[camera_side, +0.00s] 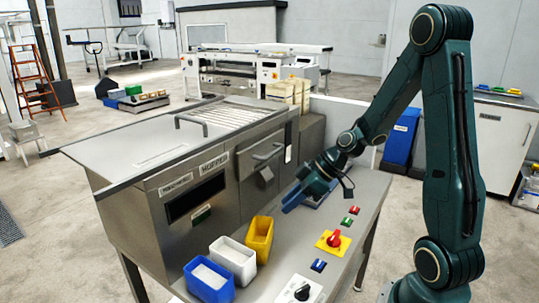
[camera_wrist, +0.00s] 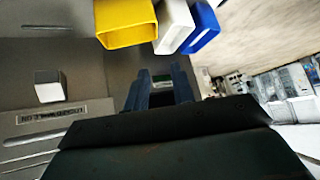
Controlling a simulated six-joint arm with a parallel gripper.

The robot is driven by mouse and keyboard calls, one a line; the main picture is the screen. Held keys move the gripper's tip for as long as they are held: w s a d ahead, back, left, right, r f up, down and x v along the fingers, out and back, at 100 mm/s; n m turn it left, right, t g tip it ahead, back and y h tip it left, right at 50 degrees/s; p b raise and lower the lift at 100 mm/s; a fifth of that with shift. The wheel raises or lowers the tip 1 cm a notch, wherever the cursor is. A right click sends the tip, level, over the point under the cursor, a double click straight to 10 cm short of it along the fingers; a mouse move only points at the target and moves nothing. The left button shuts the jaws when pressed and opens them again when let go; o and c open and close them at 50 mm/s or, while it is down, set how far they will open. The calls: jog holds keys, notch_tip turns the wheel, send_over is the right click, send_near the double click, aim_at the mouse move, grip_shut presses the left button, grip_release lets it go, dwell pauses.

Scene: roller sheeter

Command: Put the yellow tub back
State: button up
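The yellow tub (camera_side: 259,240) stands upright on the steel bench, at the far end of a row with the white tub (camera_side: 232,261) and the blue tub (camera_side: 208,281). In the wrist view the yellow tub (camera_wrist: 126,36) is at the top, left of the white tub (camera_wrist: 174,28) and blue tub (camera_wrist: 204,30). My gripper (camera_side: 291,203) is above the bench, to the right of the yellow tub and apart from it. In the wrist view my gripper (camera_wrist: 160,85) has its two fingers apart, with nothing held between them.
The roller machine (camera_side: 190,185) stands left of the bench, behind the tubs. A red knob on a yellow plate (camera_side: 333,241), coloured buttons (camera_side: 318,265) and a black knob (camera_side: 302,292) are along the bench's right side. Bare bench lies between tubs and controls.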

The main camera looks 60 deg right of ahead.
jog(key=s+a+r+m+h, duration=0.2)
jog(key=s+a+r+m, duration=0.1)
jog(key=s+r, duration=0.4)
jog(key=s+a+r+m+g+h, duration=0.1)
jog(key=s+a+r+m+h, duration=0.2)
jog(key=s, duration=0.7)
notch_tip(320, 180, up, 4)
jog(key=shift+a+r, duration=0.15)
jog(key=shift+a, duration=1)
jog(key=o, duration=1.2)
jog(key=shift+w, duration=0.1)
jog(key=shift+o, duration=0.2)
